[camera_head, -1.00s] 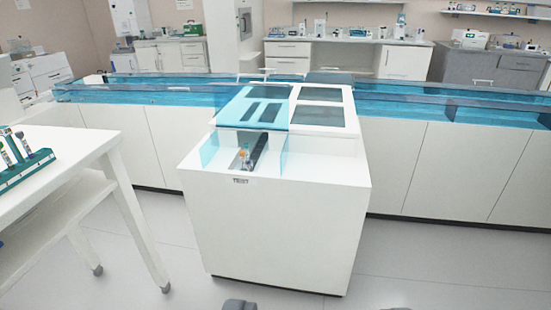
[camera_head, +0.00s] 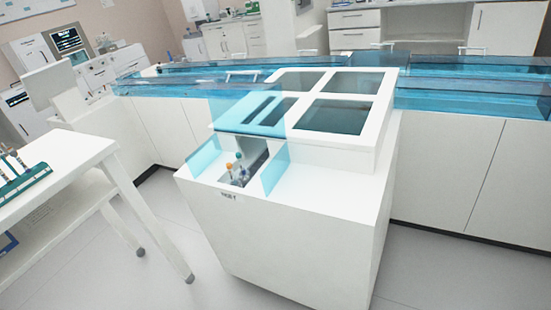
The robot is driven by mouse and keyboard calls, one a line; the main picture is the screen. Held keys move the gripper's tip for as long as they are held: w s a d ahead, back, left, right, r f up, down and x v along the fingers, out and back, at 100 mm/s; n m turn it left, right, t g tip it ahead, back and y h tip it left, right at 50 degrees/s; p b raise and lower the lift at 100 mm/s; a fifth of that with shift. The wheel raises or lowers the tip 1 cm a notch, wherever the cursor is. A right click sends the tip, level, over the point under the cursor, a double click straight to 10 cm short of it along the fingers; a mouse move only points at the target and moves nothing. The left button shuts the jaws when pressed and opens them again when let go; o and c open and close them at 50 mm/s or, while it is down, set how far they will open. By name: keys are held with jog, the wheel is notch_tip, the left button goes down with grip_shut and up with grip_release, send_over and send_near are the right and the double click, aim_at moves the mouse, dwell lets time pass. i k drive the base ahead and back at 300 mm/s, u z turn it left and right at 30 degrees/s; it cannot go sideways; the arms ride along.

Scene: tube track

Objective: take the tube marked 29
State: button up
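A few small tubes (camera_head: 238,167) with orange and blue caps stand in the open slot at the front of the white machine (camera_head: 290,245). Clear blue panels flank the slot. More tubes (camera_head: 10,167) stand in a green rack (camera_head: 28,181) on the white table at the left edge, partly cut off by the frame. No number can be read on any tube, so I cannot tell which is marked 29. My gripper is not in view.
A blue-walled track (camera_head: 460,95) runs behind the machine to both sides. Grey floor (camera_head: 130,280) is clear in front. Benches with lab equipment line the back.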

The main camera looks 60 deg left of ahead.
aim_at(228, 165)
jog(key=u, duration=0.45)
jog(key=i, duration=1.15)
jog(key=u, duration=0.85)
jog(key=k, duration=0.8)
jog(key=u, duration=0.15)
jog(key=i, duration=0.85)
jog(key=z, duration=0.05)
